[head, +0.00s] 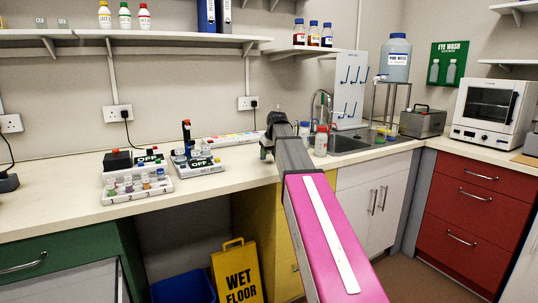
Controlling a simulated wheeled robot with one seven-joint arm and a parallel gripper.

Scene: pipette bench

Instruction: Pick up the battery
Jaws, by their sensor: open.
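I cannot make out a battery for certain in the head view. A black block with a red top (118,160) sits at the back of the left device on the bench, but it is too small to identify. My gripper (266,151) is at the end of my pink and grey arm, low over the bench to the right of the devices. Its jaws are small and dark here, and open. I see nothing held in them. My arm hides part of the bench behind it.
A white rack of small vials (137,186) stands near the bench's front edge. Another device with an OFF sign (199,165) stands right of it. Bottles (321,141) and a sink (352,144) are behind my arm. Bare bench (236,179) lies left of my gripper.

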